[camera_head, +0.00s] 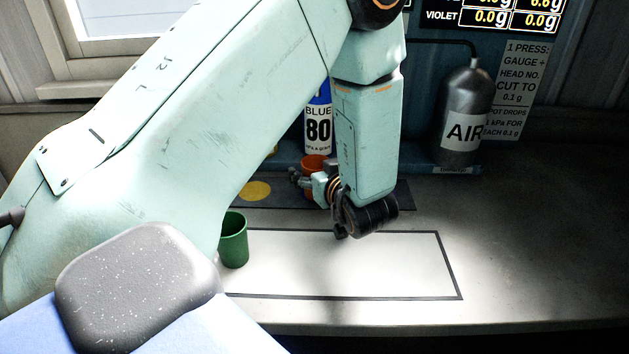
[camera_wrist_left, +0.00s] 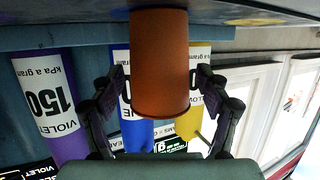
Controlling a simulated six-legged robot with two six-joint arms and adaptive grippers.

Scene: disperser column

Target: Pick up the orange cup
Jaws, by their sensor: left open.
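The orange cup (camera_head: 315,161) stands at the back of the counter in the head view, below the blue column, partly hidden by my left gripper. My left gripper (camera_head: 303,178) is open just in front of the cup. In the wrist view, which is upside down, the orange cup (camera_wrist_left: 160,50) is between the two open fingers of my left gripper (camera_wrist_left: 161,82). Gaps show on both sides of the cup, and the fingers do not appear to touch it. My right gripper is not in view.
A green cup (camera_head: 234,240) stands near the left edge of a black-outlined white area (camera_head: 350,265). A yellow disc (camera_head: 255,190) marks the dark strip behind it. A grey AIR tank (camera_head: 465,105) stands at the back right. The counter's right side is clear.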

